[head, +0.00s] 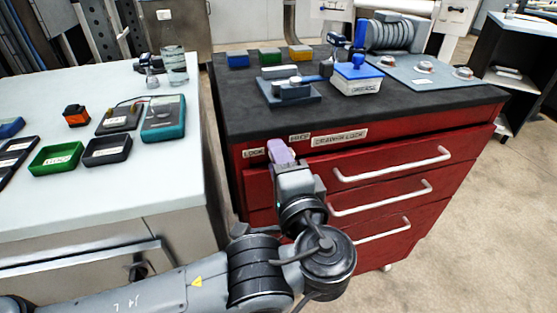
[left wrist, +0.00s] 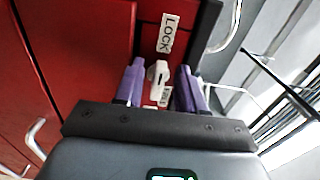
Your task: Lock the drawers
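The red drawer cabinet (head: 470,155) has a black top and several drawers with white bar handles. Labels sit along its upper front: a LOCK label (head: 253,153) at the left and a DRAWER LOCK label (head: 339,137) further right. My left gripper (head: 281,152) is at the cabinet's upper left front, and its purple fingers hide what is behind them. In the left wrist view a small white lock knob (left wrist: 158,76) with a dark slot shows between the two fingers, with gaps at both sides. The LOCK label (left wrist: 168,33) is above it. My right gripper is not in view.
A white table (head: 180,170) with trays and a teal meter (head: 163,118) stands close on the left. The cabinet top holds a blue-lidded white box (head: 356,82), several small bins and a grey mat (head: 432,72).

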